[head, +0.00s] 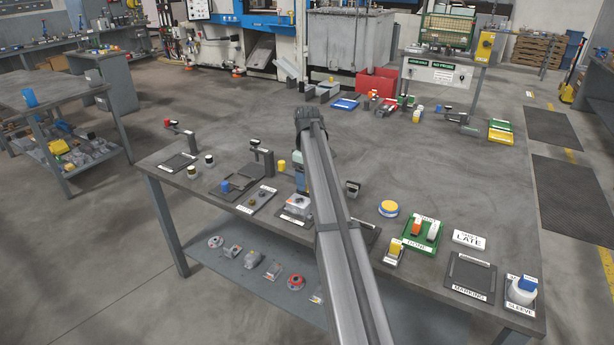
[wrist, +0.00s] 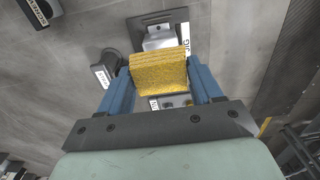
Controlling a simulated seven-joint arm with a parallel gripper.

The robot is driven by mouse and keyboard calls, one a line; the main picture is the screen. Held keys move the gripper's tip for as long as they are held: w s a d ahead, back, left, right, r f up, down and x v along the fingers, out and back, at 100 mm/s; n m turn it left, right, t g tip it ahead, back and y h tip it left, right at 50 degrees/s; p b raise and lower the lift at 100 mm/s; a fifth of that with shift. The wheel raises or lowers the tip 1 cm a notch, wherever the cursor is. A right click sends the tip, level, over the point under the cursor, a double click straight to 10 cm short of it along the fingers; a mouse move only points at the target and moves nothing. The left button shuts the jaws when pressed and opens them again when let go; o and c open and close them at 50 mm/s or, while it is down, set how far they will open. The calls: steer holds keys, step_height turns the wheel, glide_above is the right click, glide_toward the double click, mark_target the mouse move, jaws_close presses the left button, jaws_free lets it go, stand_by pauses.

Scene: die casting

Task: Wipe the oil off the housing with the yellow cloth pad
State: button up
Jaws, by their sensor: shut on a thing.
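The yellow cloth pad (wrist: 158,74) is clamped between the blue fingers of my gripper (wrist: 160,82) in the wrist view. A pale grey housing (wrist: 161,39) sits on a dark plate just beyond the pad in that view. The pad overlaps the near side of the housing in the picture; I cannot tell whether they touch. In the head view the housing (head: 298,203) sits on the table, with my gripper (head: 302,184) above it, partly hidden by my arm. The pad is not clear there. No oil can be made out on the housing.
A dark tray with small parts (head: 258,198) lies left of the housing. A black-topped post stand (head: 262,155) stands behind it. Right of my arm are a yellow-blue round tin (head: 389,209), a green tray (head: 436,238) and a marking plate (head: 470,275). The table's back right is mostly clear.

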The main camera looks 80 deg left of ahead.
mark_target(308, 204)
steer(key=shift+f, duration=3.05)
steer(key=shift+s+a+f, duration=0.1)
steer(key=shift+f, duration=0.55)
steer(key=shift+s+a+r, duration=0.2)
steer(key=shift+s+a, duration=0.1)
steer(key=shift+a, duration=0.05)
steer(key=shift+s+a+f, duration=0.15)
steer(key=shift+s+a, duration=1.65)
steer(key=shift+s, duration=0.05)
steer(key=w+d, duration=0.4)
steer(key=shift+w+d, duration=0.35)
step_height(308, 204, up, 3)
steer(key=shift+s+a+r, duration=0.1)
steer(key=shift+a, duration=0.05)
steer(key=shift+r, duration=2.45)
